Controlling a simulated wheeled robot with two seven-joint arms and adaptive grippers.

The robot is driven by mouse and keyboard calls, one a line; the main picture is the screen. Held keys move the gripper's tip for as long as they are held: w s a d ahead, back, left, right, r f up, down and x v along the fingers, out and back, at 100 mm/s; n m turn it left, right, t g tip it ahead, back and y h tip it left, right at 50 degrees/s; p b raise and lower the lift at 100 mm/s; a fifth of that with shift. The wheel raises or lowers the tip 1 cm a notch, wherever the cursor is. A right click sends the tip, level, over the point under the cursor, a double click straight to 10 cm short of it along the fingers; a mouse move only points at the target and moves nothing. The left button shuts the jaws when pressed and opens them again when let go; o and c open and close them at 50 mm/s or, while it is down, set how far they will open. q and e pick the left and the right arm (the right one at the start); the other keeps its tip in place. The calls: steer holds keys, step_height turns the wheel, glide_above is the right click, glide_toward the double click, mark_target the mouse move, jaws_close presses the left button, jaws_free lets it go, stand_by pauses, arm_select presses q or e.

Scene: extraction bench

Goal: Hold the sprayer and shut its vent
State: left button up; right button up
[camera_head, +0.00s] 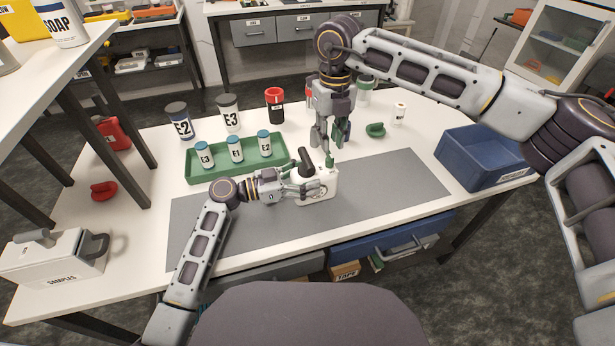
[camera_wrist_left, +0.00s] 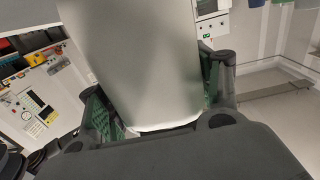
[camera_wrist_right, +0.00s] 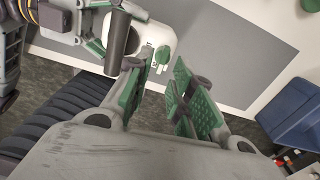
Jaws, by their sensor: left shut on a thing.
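The sprayer is a white body (camera_head: 325,186) with a dark handle (camera_head: 305,160), on the grey mat. My left gripper (camera_head: 312,190) is shut on its body from the left; in the left wrist view the pale body (camera_wrist_left: 140,60) fills the space between the green finger pads. In the right wrist view the white body (camera_wrist_right: 160,37) carries a small green knob (camera_wrist_right: 163,54), apparently the vent. My right gripper (camera_head: 328,145) points down just above the sprayer. Its fingers stand apart and empty in the right wrist view (camera_wrist_right: 165,85). Whether the vent is open is unclear.
A green tray (camera_head: 212,172) with several small bottles is behind and left. Jars (camera_head: 230,113) stand farther back. A green ring-like piece (camera_head: 376,130) lies right of my right gripper, and a blue crate (camera_head: 470,160) stands farther right. The mat's right half (camera_head: 385,180) is clear.

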arm_select(q)
steer(key=o, duration=1.3)
steer(key=shift+o, duration=0.2)
steer(key=shift+a, duration=0.1)
steer(key=shift+v, duration=5.9)
arm_select(e)
steer(key=shift+r, duration=0.1)
arm_select(q)
step_height(320, 180, up, 9)
steer(key=p, duration=0.9)
arm_select(e)
step_height(320, 180, up, 9)
arm_select(q)
steer(key=shift+r+p, duration=0.45)
steer(key=shift+p, duration=0.05)
arm_select(e)
steer(key=shift+r, duration=0.35)
